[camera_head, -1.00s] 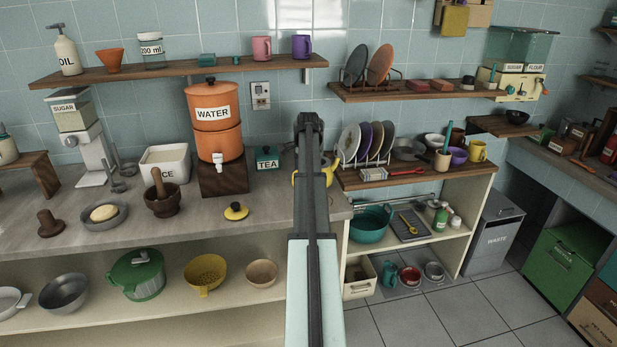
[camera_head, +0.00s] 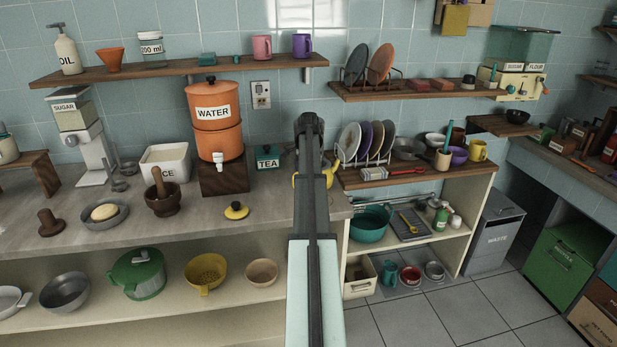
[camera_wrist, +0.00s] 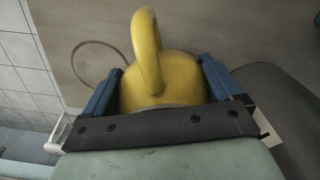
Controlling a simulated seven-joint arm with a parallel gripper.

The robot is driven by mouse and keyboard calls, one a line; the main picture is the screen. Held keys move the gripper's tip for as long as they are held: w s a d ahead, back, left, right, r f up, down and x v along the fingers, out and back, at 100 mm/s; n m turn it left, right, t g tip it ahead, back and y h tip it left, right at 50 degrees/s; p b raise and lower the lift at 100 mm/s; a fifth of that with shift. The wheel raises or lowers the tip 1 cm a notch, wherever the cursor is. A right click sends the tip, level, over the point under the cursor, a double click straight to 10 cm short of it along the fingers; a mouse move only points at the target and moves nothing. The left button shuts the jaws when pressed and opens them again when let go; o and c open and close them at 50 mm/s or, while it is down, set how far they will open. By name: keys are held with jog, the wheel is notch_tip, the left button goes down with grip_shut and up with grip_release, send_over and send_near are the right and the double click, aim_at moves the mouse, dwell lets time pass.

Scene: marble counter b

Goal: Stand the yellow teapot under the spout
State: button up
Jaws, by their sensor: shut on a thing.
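The yellow teapot (camera_wrist: 182,80) is between the two blue fingers of my gripper (camera_wrist: 163,82) in the wrist view, and the gripper is shut on it. Its arched handle rises toward the camera. In the head view my arm hides most of the teapot; a small yellow part (camera_head: 296,180) shows left of the arm, by the counter's right end. The orange water dispenser (camera_head: 215,138) stands on a dark wooden block, left of the teapot. Its white spout (camera_head: 218,158) faces front. A yellow lid with a dark knob (camera_head: 236,211) lies on the counter between them, nearer the front.
A teal TEA box (camera_head: 267,158) stands right of the dispenser. A white ICE bin (camera_head: 165,163) and a mortar with pestle (camera_head: 162,198) stand to its left. A plate rack (camera_head: 368,145) stands on the right shelf.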

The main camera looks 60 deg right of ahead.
jog(key=o, duration=1.1)
jog(key=shift+c, duration=0.2)
notch_tip(320, 180, up, 14)
jog(key=shift+f, duration=0.1)
jog(key=shift+a, duration=0.15)
